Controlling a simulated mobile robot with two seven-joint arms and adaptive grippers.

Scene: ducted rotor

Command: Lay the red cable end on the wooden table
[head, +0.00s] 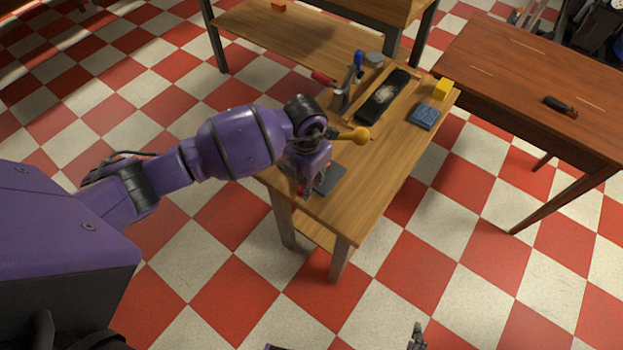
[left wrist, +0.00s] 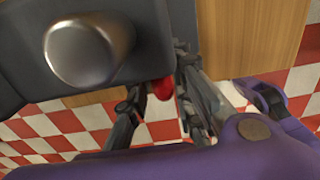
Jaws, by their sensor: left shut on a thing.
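The wooden table (head: 390,185) stands in the middle of the head view, and its top also shows in the left wrist view (left wrist: 250,35). My left gripper (head: 311,186) is over its near left edge, partly hidden by my own arm. A small red piece, seemingly the red cable end (left wrist: 163,88), sits between the left fingers in the left wrist view. The left gripper is shut on it. The rest of the cable cannot be made out. My right gripper (head: 417,337) shows only as a small dark part at the bottom edge, away from the table.
A grey plate (head: 330,179) lies beside my left gripper. A black tray (head: 375,108), blue block (head: 424,117) and yellow block (head: 442,89) lie farther back. The table's near right part is clear.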

